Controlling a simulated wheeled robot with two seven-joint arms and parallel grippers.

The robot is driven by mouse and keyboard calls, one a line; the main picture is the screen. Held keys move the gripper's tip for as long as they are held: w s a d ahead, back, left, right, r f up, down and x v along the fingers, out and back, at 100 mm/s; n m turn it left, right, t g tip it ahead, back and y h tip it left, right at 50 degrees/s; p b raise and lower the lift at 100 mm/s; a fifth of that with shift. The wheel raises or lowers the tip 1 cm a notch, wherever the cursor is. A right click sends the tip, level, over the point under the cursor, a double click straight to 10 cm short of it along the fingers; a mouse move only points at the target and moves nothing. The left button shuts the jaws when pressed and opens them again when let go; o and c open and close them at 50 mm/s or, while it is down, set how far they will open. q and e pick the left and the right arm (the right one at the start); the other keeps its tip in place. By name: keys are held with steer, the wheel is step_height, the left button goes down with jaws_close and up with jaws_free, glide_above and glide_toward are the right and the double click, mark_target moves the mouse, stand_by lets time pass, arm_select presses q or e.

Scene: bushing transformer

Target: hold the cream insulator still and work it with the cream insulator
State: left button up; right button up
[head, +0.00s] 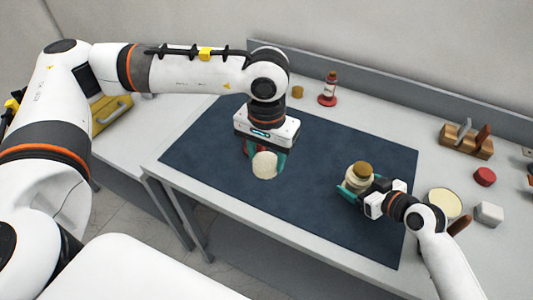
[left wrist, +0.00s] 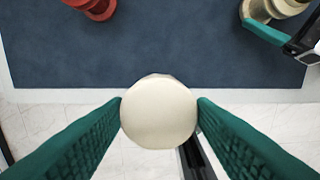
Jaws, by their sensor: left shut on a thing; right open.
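A round cream insulator (head: 265,166) is held between the teal fingers of my left gripper (head: 265,160), above the near part of the dark mat. In the left wrist view its round pale end (left wrist: 158,112) fills the gap, with a finger touching each side. A second cream insulator (head: 354,184) with a brown-gold top stands on the mat to the right. My right gripper (head: 350,192) is open low beside it; one teal finger shows along its near side, the other is hidden. This insulator also shows partly at the left wrist view's top right (left wrist: 268,10).
The dark blue mat (head: 215,140) has free room at the left and back. A red part (left wrist: 97,8) stands on it near my left gripper. A red bottle (head: 328,90), a wooden rack (head: 467,142), a round cream-topped container (head: 443,204) and small blocks lie around its edges.

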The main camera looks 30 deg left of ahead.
steer(key=c, duration=1.1)
arm_select(q)
steer(key=w+d, duration=0.4)
steer(key=d, duration=0.2)
steer(key=w+d, duration=0.5)
steer(key=d, duration=0.1)
steer(key=w+d, duration=0.5)
steer(key=d, duration=0.1)
steer(key=shift+w+r, duration=0.1)
steer(key=shift+r, duration=0.3)
steer(key=shift+w+d, duration=0.1)
steer(key=shift+d, duration=0.2)
steer(key=shift+d+f, duration=0.1)
steer(key=shift+f, duration=0.1)
